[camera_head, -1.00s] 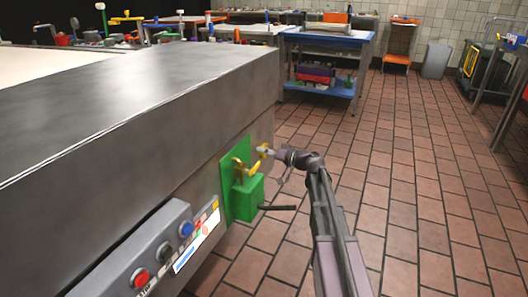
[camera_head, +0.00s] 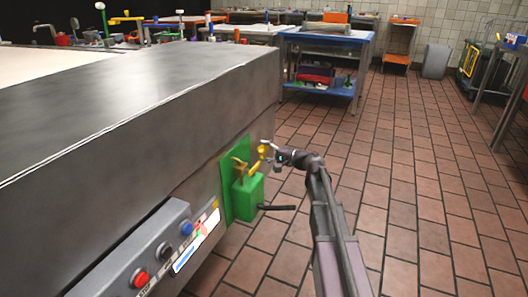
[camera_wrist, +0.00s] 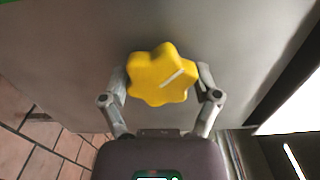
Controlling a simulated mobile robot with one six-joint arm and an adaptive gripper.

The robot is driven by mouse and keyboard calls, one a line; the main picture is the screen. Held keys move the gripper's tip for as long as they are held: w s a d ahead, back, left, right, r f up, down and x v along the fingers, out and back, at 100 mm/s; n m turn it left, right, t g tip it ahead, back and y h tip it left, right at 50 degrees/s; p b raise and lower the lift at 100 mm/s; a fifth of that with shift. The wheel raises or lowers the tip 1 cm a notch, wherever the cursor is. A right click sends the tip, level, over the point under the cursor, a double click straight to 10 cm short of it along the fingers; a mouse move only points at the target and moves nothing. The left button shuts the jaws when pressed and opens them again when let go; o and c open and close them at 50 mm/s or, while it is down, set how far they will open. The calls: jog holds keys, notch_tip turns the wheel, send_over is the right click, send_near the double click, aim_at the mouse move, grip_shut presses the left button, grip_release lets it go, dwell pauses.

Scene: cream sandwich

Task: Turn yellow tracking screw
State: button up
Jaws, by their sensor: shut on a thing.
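The yellow tracking screw (camera_wrist: 158,78) is a lobed knob with a pale line on its face. It fills the space between my gripper's fingers (camera_wrist: 161,88) in the wrist view, and they are shut on it from both sides. In the head view the screw (camera_head: 262,151) is a small yellow shape at the side of the steel machine, with my gripper (camera_head: 268,152) at it. The fingers partly hide it there.
A green box (camera_head: 246,196) with brass-coloured parts and a dark rod sits on the machine (camera_head: 130,110) just left of my gripper. A grey button panel (camera_head: 150,262) is nearer. Open tiled floor (camera_head: 420,200) lies to the right.

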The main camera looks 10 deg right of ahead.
jog(key=m, duration=0.4)
jog(key=shift+m, duration=2.3)
jog(key=o, duration=1)
jog(key=shift+c, duration=0.2)
jog(key=shift+s+d, duration=0.1)
jog(key=v, duration=1.1)
jog(key=shift+s+d, duration=0.2)
jog(key=shift+d, duration=0.05)
